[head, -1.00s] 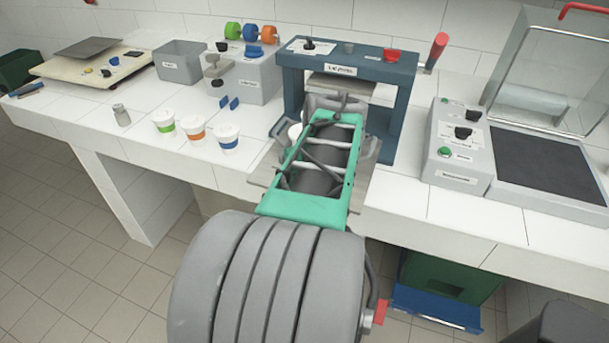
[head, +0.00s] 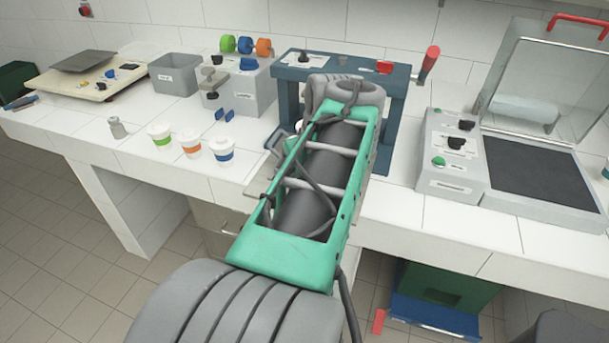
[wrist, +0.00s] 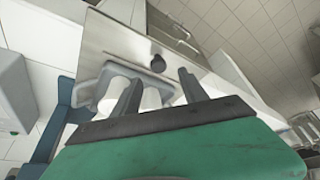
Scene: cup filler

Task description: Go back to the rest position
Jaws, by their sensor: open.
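In the wrist view my gripper (wrist: 161,77) shows its two dark fingers apart, with nothing held between their tips. A white cup (wrist: 151,99) shows partly behind the fingers, next to a grey loop-shaped part (wrist: 118,72) on a metal plate (wrist: 117,38). In the head view my green and grey arm reaches over the counter's front edge to the blue filler frame (head: 398,105). There the arm hides my gripper and most of the area under the frame.
Three lidded white cups, with green (head: 161,136), orange (head: 190,144) and blue (head: 222,150) bands, stand left of my arm. A grey box with a black pad (head: 540,168) and raised clear lid is at the right. Floor at the lower left is clear.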

